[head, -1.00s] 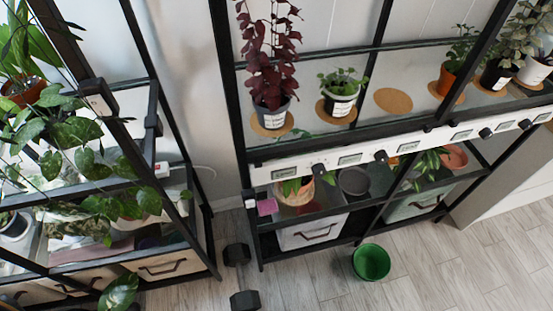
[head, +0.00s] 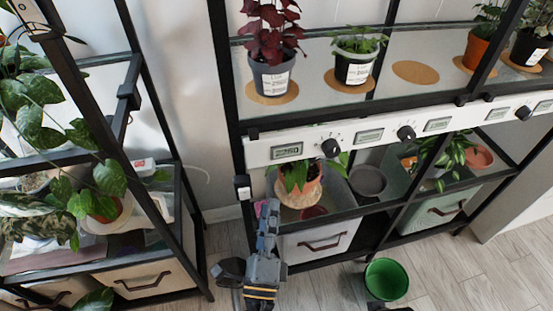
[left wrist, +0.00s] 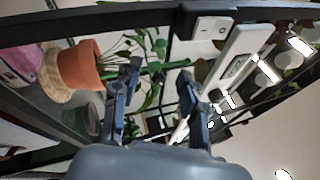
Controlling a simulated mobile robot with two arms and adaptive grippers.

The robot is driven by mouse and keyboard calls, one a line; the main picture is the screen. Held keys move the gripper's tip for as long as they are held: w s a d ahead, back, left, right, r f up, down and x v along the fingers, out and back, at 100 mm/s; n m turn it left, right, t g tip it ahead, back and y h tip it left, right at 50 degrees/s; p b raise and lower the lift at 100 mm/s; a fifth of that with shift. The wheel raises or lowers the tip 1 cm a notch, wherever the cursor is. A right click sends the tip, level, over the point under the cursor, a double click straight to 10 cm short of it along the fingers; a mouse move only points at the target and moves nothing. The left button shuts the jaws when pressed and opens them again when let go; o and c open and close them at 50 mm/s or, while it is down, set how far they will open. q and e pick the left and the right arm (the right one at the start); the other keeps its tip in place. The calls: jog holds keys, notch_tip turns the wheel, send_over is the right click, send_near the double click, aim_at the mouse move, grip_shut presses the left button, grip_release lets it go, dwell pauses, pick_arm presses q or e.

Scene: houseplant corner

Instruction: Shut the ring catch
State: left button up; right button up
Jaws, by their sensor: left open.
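No part is clearly recognisable as a ring catch. A small white fitting (head: 243,187) sits on the black front post of the right rack; in the left wrist view a white block with a dark dot (left wrist: 208,28) is on a black bar. Whether either is the catch, and whether it is shut, I cannot tell. My left gripper (head: 268,208) is just right of and below the white fitting, in front of the lower shelf. In the left wrist view its fingers (left wrist: 160,75) are apart, with only background between them. A dark piece at the head view's bottom edge may be my right arm.
A terracotta pot (head: 302,190) stands on the lower shelf behind my left gripper. Dials and displays line a white rail (head: 362,143) above. A green bucket (head: 386,280) stands on the floor. The left rack (head: 183,235) holds trailing plants; a gap separates the racks.

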pick_arm(q)
jog(key=p+x, duration=0.2)
jog(key=x, duration=1.1)
jog(key=shift+w+d+r, duration=0.1)
jog(key=shift+w+r, duration=0.05)
jog(key=shift+w, duration=0.1)
pick_arm(e)
notch_tip(320, 180, down, 6)
jog(key=s, duration=0.1)
jog(key=shift+s, duration=0.1)
pick_arm(q)
grip_shut()
pick_arm(e)
jog(key=shift+f, duration=0.1)
